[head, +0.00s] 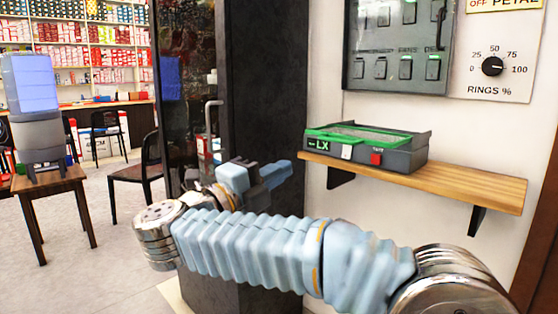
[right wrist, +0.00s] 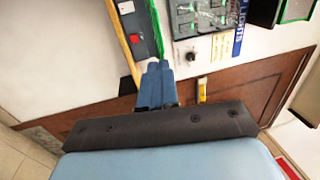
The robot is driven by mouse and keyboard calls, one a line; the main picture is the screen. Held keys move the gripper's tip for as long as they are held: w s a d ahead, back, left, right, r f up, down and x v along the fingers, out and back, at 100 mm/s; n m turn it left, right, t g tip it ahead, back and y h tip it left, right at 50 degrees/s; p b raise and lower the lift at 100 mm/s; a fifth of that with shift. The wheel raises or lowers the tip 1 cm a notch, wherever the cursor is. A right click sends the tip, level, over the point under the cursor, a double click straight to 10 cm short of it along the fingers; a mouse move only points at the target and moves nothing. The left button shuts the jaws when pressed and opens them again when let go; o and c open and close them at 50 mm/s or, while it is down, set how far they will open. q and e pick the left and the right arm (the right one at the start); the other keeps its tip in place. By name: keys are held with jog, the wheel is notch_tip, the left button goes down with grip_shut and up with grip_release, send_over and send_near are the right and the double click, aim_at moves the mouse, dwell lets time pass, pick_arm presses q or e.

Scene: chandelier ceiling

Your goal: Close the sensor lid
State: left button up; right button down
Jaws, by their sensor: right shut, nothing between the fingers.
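The sensor box (head: 360,148) is dark grey with green trim, an "LX" display, a white button and a red button. It stands on a wooden shelf (head: 440,177) on the wall. A green-edged panel (head: 365,134) shows on its top; I cannot tell how far the lid stands open. The box also shows at the top of the right wrist view (right wrist: 127,24), with a green edge along its right. My right gripper (head: 284,173) is shut and empty, left of the shelf's left end and apart from the box. My left gripper is not in view.
A dark pillar (head: 265,70) stands behind my right gripper. Above the shelf are a grey switch panel (head: 397,68) and a "RINGS %" dial (head: 492,66). A small wooden table (head: 50,188) and chairs stand at the left. The shelf's right part is clear.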

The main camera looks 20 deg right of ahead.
jog(key=p, duration=0.3)
send_near(356, 134)
jog(key=a, duration=0.1)
jog(key=s+a+r, duration=0.1)
jog(key=shift+a, duration=0.3)
jog(key=shift+d, duration=0.2)
jog(key=shift+w, duration=0.1)
jog(key=x, duration=0.3)
jog(key=f+x, duration=0.1)
jog(key=x, duration=0.3)
jog(key=f+x, duration=0.1)
jog(key=x, duration=0.3)
jog(key=shift+w+d+b, duration=0.1)
jog(key=shift+d+b, duration=0.2)
jog(key=shift+d, duration=0.05)
jog(key=shift+d+r, duration=0.1)
jog(key=shift+r, duration=0.15)
